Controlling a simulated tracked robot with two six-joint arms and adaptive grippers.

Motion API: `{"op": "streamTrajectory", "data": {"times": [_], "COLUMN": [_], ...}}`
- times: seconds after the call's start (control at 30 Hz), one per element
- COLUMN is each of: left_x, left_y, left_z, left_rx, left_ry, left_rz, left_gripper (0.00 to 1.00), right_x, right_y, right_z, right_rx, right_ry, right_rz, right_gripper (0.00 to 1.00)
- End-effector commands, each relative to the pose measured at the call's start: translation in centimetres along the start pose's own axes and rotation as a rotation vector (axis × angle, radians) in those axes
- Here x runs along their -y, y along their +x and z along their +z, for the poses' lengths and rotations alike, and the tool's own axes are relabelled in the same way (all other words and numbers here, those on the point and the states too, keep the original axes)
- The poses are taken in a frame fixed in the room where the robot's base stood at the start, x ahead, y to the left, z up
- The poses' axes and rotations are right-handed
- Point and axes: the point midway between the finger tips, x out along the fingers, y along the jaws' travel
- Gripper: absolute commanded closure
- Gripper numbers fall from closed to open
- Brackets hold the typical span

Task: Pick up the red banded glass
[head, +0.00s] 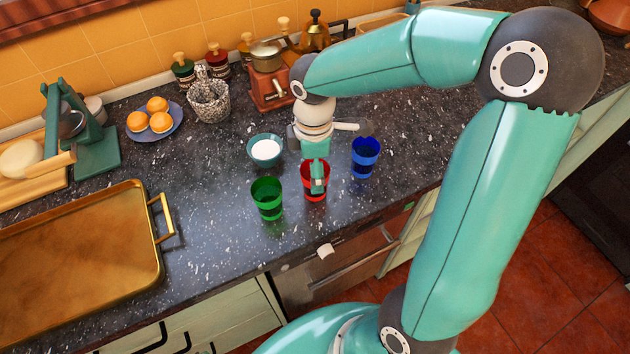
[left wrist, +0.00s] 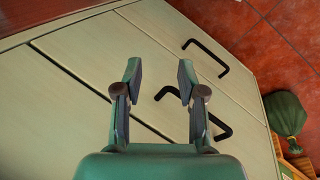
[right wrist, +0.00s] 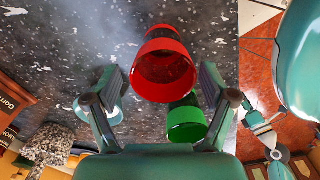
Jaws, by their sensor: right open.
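The red banded glass (head: 308,193) stands upright on the dark speckled counter, between the green glass (head: 267,199) and the blue glass (head: 366,157). My right gripper (head: 318,180) is at the red glass and hides part of it in the head view. In the right wrist view the red glass (right wrist: 163,62) shows in the gap between the open fingers of that gripper (right wrist: 160,78). I cannot tell whether they touch it. My left gripper (left wrist: 159,72) is open and empty in front of pale cabinet fronts.
A teal bowl with white contents (head: 265,150) stands behind the green glass. A brass tray (head: 85,250), a plate of oranges (head: 163,128), a speckled basket (head: 209,100) and a copper grinder (head: 270,88) are also on the counter. The front counter edge is close to the glasses.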

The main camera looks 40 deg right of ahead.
Motion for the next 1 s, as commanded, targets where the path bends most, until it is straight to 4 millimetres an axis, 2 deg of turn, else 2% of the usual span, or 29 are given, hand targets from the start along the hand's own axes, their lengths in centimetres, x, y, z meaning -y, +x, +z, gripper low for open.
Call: {"op": "streamTrajectory", "data": {"times": [0.3,0.63,0.9,1.0], "left_x": [-0.2,-0.2,-0.2,-0.2], "left_y": [-0.7,-0.7,-0.7,-0.7], "left_z": [0.0,0.0,0.0,0.0], "left_rx": [0.000,0.000,0.000,0.000], "left_ry": [0.000,0.000,0.000,0.000], "left_rz": [0.000,0.000,0.000,0.000], "left_gripper": [0.60,0.60,0.60,0.60], "right_x": [0.4,0.3,0.3,0.3], "right_y": [4.2,4.8,4.8,4.8], "right_z": [0.2,0.2,0.2,0.2], "right_rx": [0.002,-0.001,-0.001,-0.001], "right_ry": [0.000,0.001,0.001,0.001], "right_rz": [-0.005,-0.002,-0.002,-0.002], "right_gripper": [0.17,0.18,0.63,0.77]}}
